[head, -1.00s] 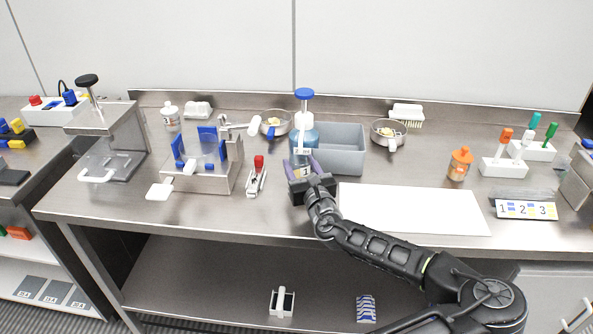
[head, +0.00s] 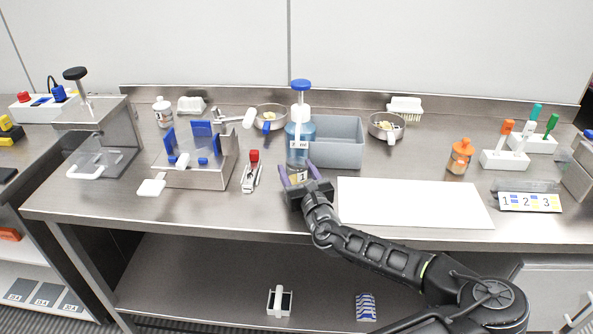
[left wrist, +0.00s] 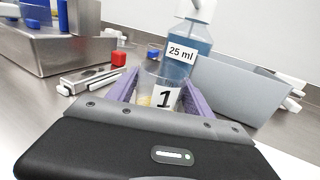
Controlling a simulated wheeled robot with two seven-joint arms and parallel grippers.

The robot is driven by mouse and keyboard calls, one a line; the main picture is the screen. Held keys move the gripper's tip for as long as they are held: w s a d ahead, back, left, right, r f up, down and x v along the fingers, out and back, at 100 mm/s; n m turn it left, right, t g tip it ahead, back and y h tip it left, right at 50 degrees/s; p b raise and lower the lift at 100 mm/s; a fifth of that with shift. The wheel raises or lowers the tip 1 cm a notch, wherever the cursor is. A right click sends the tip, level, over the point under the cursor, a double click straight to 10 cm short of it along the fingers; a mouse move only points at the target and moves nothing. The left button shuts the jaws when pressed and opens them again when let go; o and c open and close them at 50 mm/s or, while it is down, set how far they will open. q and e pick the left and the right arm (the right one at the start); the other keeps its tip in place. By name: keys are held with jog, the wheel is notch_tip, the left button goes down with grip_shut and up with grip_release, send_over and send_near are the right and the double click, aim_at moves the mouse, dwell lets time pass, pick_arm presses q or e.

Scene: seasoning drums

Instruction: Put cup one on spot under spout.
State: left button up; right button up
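The cup is just in front of the blue bottle (head: 300,130), a pump dispenser labelled 25 ml with a white pump neck and blue top. I cannot tell whether the cup touches the table. The spot under the spout is hidden by the cup and gripper. My right gripper is out of view.
A grey bin (head: 338,141) stands right beside the bottle. A red-tipped metal tool (head: 252,172) lies to the left, near a metal stand with blue parts (head: 190,175). A white board (head: 413,203) lies to the right. An orange shaker (head: 459,158) stands farther right.

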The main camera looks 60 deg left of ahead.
pick_arm(q)
jog(key=shift+o, duration=1.3)
jog(key=shift+r, duration=0.25)
jog(key=shift+d+f, duration=0.2)
jog(key=shift+d, duration=0.15)
jog(key=v, duration=1)
jog(key=shift+d+r+b, duration=0.15)
jog(key=shift+b, duration=0.25)
jog(key=shift+s+d, duration=0.25)
jog(key=shift+d, duration=0.25)
